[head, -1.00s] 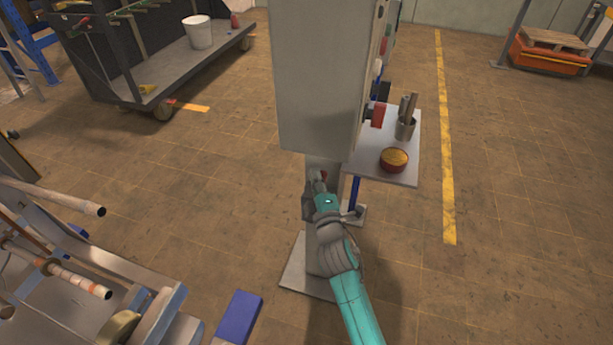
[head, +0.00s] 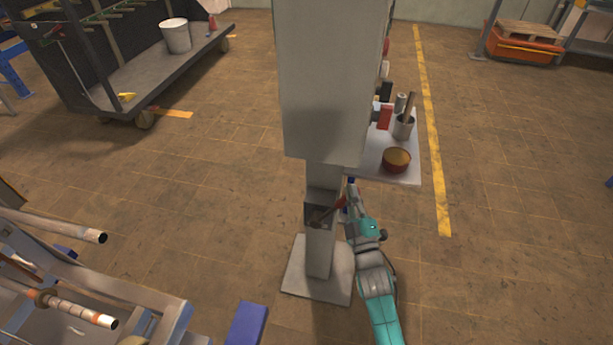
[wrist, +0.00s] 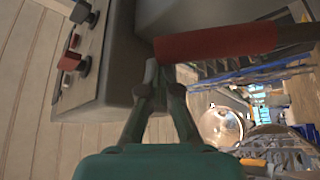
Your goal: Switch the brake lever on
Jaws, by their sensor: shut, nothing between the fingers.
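The brake lever (head: 328,212) is on a small grey box (head: 316,215) on the post under the tall grey cabinet. It leans up and to the right, ending in a red grip (head: 340,202). In the wrist view the red grip (wrist: 216,43) lies across the top, with its dark rod running to the right edge. My gripper (head: 351,186) is just right of the grip in the head view. In the wrist view its fingertips (wrist: 152,68) are together and empty, close by the grip's left end. I cannot tell whether they touch it.
The grey cabinet (head: 325,90) stands above the lever on a post with a floor plate (head: 300,275). A pipe rack (head: 60,285) is at the lower left. The floor right is open.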

